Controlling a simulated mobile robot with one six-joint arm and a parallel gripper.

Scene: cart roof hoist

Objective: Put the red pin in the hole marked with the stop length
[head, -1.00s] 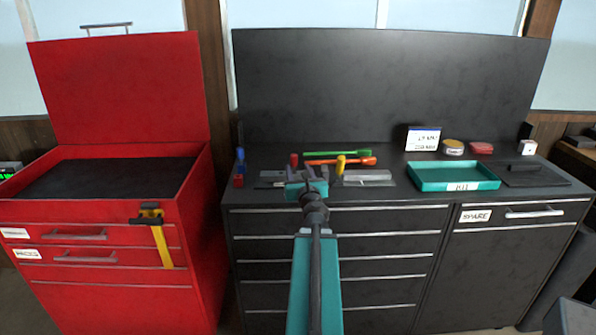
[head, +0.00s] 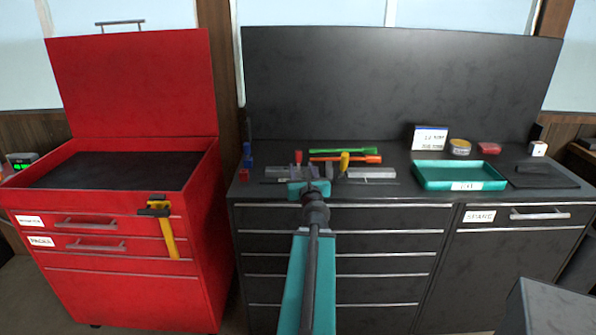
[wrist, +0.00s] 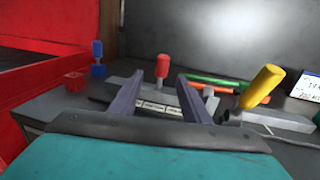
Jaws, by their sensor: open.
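The red pin (wrist: 162,66) stands upright in a grey bar with several small white labels (wrist: 152,106), too small to read, in the wrist view. In the head view the red pin (head: 298,156) shows just behind my gripper (head: 309,184). My gripper (wrist: 160,88) is open and empty. Its fingers point toward the bar, and the red pin appears between them and beyond, apparently untouched. A white card (head: 430,138) with dark lettering stands at the back of the bench; I cannot read it surely. The holes in the bar are hidden or too small to see.
A yellow-handled pin (wrist: 262,87) leans right of the bar, by a grey plate (head: 372,173). Green (head: 343,151) and orange (head: 350,159) tools lie behind. A blue pin (wrist: 97,50) and red block (wrist: 75,82) stand left. A teal tray (head: 460,175) is right.

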